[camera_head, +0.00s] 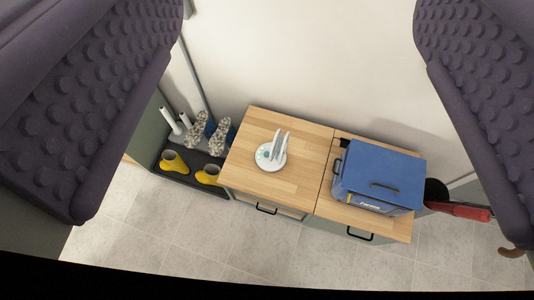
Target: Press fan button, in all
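A small white object with a round base and thin upright parts, which looks like the fan (272,154), stands on the wooden top of a low cabinet (255,180), near the middle of the view. Small greenish marks show on its base, but I cannot tell which of them is the button. My gripper (295,225) is open, with its two dark purple, studded fingers wide apart at the left and right edges. Nothing is between them, and the fan is well beyond them.
A blue box (385,173) with dark handles sits on the right cabinet top. Yellow boots (208,175) and patterned boots (220,138) stand in a dark tray at left. A red and black object (460,210) lies right of the cabinets. The tiled floor (200,240) in front is clear.

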